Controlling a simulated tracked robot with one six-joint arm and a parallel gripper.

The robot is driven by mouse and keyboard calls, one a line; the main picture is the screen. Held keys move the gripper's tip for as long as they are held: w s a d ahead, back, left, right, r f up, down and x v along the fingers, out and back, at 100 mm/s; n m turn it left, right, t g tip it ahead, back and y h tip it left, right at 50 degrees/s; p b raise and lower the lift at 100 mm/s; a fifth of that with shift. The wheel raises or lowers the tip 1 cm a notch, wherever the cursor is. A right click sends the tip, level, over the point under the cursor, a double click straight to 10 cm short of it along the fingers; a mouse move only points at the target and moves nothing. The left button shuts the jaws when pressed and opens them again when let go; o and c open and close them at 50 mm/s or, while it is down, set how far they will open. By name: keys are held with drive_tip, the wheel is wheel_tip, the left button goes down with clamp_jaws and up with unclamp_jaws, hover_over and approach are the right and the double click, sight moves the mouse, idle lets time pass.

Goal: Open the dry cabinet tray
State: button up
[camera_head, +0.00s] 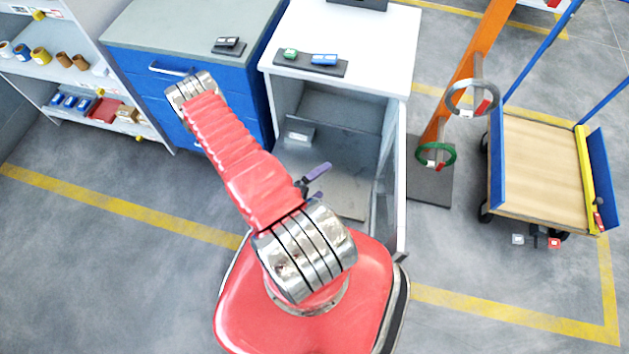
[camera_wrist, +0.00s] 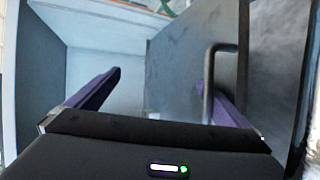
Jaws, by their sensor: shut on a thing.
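The white cabinet (camera_head: 352,22) stands open in the head view, its door (camera_head: 401,190) swung out at the right. Inside are a dark grey panel (camera_head: 352,145) and a pale lower surface (camera_head: 350,203); I cannot tell which part is the tray. My gripper (camera_head: 317,183), with purple fingers, is low in front of the opening, partly hidden by my red arm. In the wrist view, a black bar handle (camera_wrist: 208,85) on a grey panel (camera_wrist: 180,65) lies beside the right finger of my gripper (camera_wrist: 160,95). My gripper is shut on this handle, though the left finger looks well apart from it.
A blue cabinet (camera_head: 140,98) stands close on the left. A shelf unit (camera_head: 85,75) is at the far left. An orange post (camera_head: 470,65) with coils and a cart (camera_head: 540,170) stand at the right. The floor (camera_head: 110,270) at front left is clear.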

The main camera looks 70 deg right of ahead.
drive_tip(key=shift+v, duration=1.2)
drive_tip(key=shift+w+a, duration=0.1)
drive_tip(key=shift+a, duration=0.2)
drive_tip(key=shift+c, duration=0.5)
drive_tip(key=shift+a, duration=0.25)
drive_tip(key=shift+c, duration=0.7)
drive_tip(key=shift+w+a, duration=0.1)
drive_tip(key=shift+a, duration=0.25)
drive_tip(key=c, duration=0.6)
drive_tip(key=shift+v, duration=0.85)
drive_tip(key=c, duration=0.8)
drive_tip(key=shift+s+a+f+v, duration=0.2)
drive_tip(key=shift+f+v, duration=0.1)
drive_tip(key=shift+v, duration=1.3)
drive_tip(key=shift+s+a+f+v, duration=0.15)
drive_tip(key=shift+f+v, duration=0.2)
drive_tip(key=shift+v, duration=1.3)
drive_tip(key=shift+s+a+f+v, duration=0.1)
drive_tip(key=shift+a+f+v, duration=0.15)
drive_tip(key=shift+v, duration=1.35)
drive_tip(key=shift+w, duration=0.1)
